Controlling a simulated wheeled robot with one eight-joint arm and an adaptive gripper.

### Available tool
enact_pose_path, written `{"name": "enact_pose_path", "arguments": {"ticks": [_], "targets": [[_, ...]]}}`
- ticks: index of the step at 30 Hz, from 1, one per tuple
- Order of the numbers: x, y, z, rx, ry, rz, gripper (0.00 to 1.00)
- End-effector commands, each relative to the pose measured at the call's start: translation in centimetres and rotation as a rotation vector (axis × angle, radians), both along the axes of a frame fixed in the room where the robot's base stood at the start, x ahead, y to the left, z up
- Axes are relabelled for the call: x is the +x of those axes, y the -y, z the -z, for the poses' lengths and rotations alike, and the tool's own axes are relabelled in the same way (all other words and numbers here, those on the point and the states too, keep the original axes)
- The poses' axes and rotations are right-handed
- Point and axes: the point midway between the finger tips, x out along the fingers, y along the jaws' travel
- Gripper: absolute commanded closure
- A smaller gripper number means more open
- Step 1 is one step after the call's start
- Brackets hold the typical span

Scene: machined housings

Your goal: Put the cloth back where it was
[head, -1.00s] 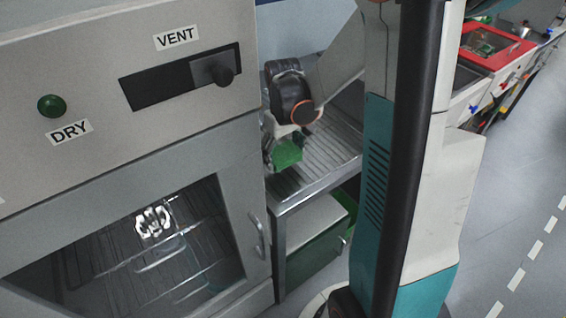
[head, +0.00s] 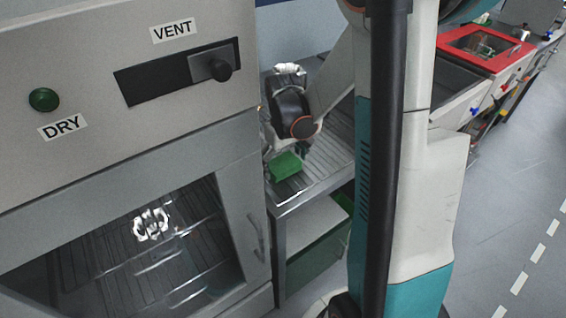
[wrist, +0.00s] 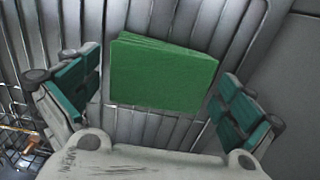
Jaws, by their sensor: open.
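The cloth (head: 286,165) is a green folded block on the ribbed metal side table, right of the oven-like cabinet. In the wrist view the green cloth (wrist: 163,75) lies on the ribbed surface, between and beyond my open fingers. My gripper (wrist: 155,98) is open, one teal-padded finger on each side, apart from the cloth and holding nothing. In the head view my gripper (head: 290,147) is above and just behind the cloth, its fingertips partly hidden.
The cabinet (head: 255,150) has a VENT slider (head: 210,67), a green DRY button (head: 44,99) and a window showing a white part (head: 150,224) inside. The ribbed table (head: 325,165) has a shelf below. A red-framed sink (head: 487,45) stands at the back right.

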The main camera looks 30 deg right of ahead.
Motion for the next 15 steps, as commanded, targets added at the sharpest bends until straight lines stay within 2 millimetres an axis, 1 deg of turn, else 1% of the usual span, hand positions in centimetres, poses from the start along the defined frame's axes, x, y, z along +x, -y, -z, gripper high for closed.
{"name": "enact_pose_path", "arguments": {"ticks": [5,8,11,15], "targets": [[0.0,0.0,-0.1,0.000,0.000,0.000,0.00],[0.0,0.0,-0.6,0.000,0.000,0.000,0.00],[0.0,0.0,-2.1,0.000,0.000,0.000,0.00],[0.0,0.0,-5.0,0.000,0.000,0.000,0.00]]}}
